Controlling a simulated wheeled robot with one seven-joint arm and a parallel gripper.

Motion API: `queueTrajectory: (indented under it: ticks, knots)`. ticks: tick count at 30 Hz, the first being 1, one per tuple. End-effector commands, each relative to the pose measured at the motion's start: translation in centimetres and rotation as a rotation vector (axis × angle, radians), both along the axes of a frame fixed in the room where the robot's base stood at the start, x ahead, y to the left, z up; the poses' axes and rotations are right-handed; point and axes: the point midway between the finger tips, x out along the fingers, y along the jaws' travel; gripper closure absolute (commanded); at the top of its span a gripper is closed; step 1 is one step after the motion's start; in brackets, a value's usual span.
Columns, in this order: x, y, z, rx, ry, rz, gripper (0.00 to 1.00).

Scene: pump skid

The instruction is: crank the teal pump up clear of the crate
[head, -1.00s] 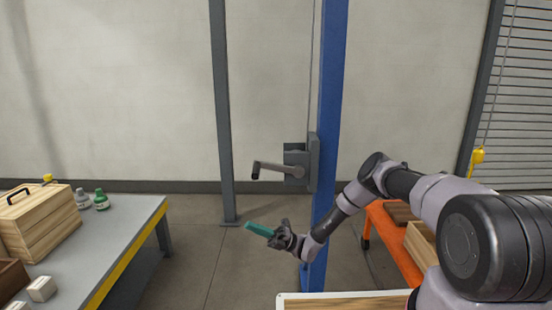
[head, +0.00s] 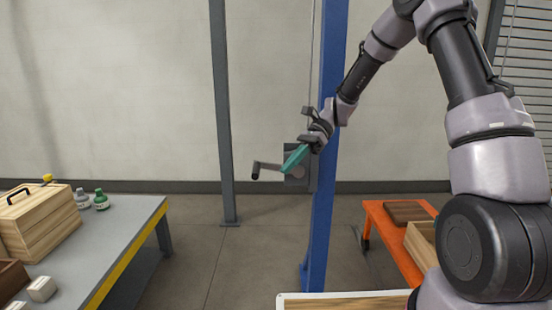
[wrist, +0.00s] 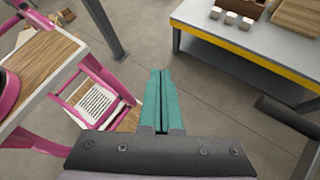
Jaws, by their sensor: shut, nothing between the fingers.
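A grey hand crank (head: 268,166) sticks out to the left from a grey winch box (head: 293,153) on the blue post (head: 330,120). The crank's dark grip is at its left end. My gripper (head: 286,168) has teal fingers and is shut and empty. In the head view its tips overlap the winch box, just right of the grip; I cannot tell whether they touch. In the wrist view the shut fingers (wrist: 162,75) point over open floor, and a dark bar, apparently the crank grip (wrist: 285,115), lies to their right. I cannot make out the teal pump or its crate.
A grey table (head: 125,225) with a yellow edge stands at left, with a wooden box (head: 45,222) and bottles (head: 101,199) on it. An orange bench (head: 382,226) with wooden items is right of the post. A grey upright (head: 222,110) stands left of the winch.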

Motion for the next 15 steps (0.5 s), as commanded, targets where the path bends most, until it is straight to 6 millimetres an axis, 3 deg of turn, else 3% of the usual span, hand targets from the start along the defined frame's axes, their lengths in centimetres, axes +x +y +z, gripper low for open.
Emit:
queueTrajectory:
  ticks: [3, 15]
  knots:
    - [-1.1, -2.4, 3.2, -0.056, -0.190, 0.045, 1.00]
    - [-6.2, -10.8, 11.9, -0.250, -0.775, 0.206, 1.00]
